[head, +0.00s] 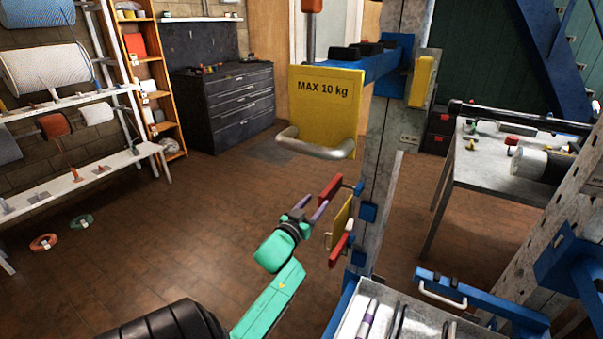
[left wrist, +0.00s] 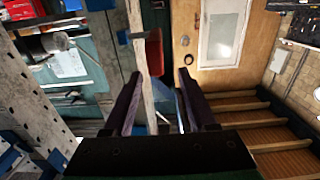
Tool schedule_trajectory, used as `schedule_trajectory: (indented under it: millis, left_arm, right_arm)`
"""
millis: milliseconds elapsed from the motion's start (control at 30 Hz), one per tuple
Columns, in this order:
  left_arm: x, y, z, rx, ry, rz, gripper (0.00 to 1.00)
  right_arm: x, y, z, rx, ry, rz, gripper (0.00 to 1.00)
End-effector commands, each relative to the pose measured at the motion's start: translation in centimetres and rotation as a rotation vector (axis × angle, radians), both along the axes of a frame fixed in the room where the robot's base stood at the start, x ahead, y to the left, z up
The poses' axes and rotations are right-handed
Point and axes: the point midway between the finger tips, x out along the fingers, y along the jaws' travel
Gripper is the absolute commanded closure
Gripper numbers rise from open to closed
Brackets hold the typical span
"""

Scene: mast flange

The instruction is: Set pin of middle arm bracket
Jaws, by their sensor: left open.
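The grey perforated mast (head: 382,170) stands upright right of centre in the head view. A bracket with a yellow plate (head: 341,222) sits low on its near side, between an upper red piece (head: 330,187) and a lower red piece (head: 340,249). I cannot tell which red piece is the pin. My left gripper (head: 309,208) is open, just left of this bracket, with no visible contact. In the left wrist view, a red part (left wrist: 154,52) shows beyond and between the open fingers (left wrist: 160,85). My right gripper is not in view.
Above hangs a blue arm (head: 385,65) with a yellow "MAX 10 kg" plate (head: 325,105) and grey handle bar (head: 315,145). Below right are a tray (head: 420,315) of rods and a blue arm with handle (head: 442,291). The brown floor to the left is mostly clear.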

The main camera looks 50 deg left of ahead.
Motion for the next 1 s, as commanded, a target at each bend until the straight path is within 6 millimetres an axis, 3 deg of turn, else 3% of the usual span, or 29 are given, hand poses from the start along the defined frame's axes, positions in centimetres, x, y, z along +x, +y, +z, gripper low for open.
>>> schedule_trajectory:
  millis: [200,333,467,1000]
  left_arm:
    - [-5.8,-1.9,-0.2,-0.002,0.003,0.001,0.43]
    - [-8.0,-2.7,-0.1,-0.001,0.002,0.002,0.43]
    - [-8.8,-3.0,0.0,0.001,0.0,0.001,0.43]
    - [-8.7,-2.9,-0.2,-0.001,0.003,0.001,0.43]
  right_arm:
    - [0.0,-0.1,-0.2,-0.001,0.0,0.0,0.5]
    - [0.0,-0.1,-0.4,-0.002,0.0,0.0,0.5]
    - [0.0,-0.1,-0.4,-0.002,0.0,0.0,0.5]
    - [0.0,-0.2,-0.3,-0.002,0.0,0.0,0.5]
